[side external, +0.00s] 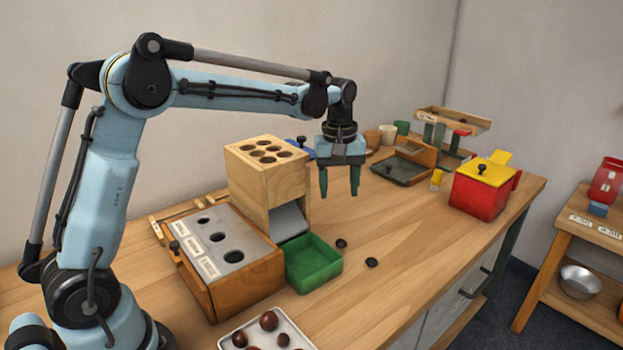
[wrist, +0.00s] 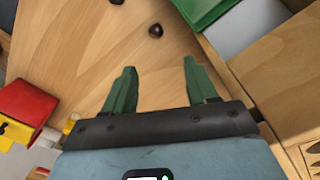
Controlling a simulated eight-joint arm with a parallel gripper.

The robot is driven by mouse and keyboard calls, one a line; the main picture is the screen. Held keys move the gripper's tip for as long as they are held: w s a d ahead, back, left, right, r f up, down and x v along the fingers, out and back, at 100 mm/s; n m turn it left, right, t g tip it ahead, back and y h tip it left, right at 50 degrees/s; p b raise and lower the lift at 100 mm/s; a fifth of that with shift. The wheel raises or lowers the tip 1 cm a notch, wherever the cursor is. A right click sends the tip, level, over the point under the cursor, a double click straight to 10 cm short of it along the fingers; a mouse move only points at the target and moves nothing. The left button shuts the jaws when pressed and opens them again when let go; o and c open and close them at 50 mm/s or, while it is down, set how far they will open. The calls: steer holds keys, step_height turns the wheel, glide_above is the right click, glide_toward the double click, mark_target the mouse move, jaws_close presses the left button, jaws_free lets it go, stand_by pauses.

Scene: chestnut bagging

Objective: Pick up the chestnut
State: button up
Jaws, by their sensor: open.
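Two small dark pieces that look like chestnuts lie apart on the bare wooden table, one (side external: 341,243) near the green tray and one (side external: 372,262) farther toward the front edge. In the wrist view, one dark brown piece (wrist: 155,30) lies beyond the fingertips and another (wrist: 117,1) is cut by the top edge. More brown chestnuts (side external: 268,320) lie in a white tray (side external: 226,338) at the front. My gripper (side external: 339,192) is open and empty, pointing down above the table; its green fingers (wrist: 159,68) touch nothing.
A green open tray (side external: 320,276) sits below a wooden block with holes (side external: 262,188), beside a box with a holed grey top (side external: 215,245). A red box with yellow lid (side external: 484,185) stands at the right. The table right of the green tray is mostly clear.

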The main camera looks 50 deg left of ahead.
glide_above(341, 240)
steer(key=f, duration=0.4)
steer(key=a+f, duration=0.1)
steer(key=f, duration=0.2)
steer(key=shift+s+f, duration=0.1)
steer(key=shift+s, duration=0.05)
steer(key=shift+d+f, duration=0.15)
steer(key=shift+f, duration=0.75)
steer(key=shift+d+f, duration=0.2)
steer(key=shift+f, duration=0.75)
steer(key=shift+d+f, duration=0.15)
steer(key=shift+f, duration=0.75)
steer(key=c, duration=0.9)
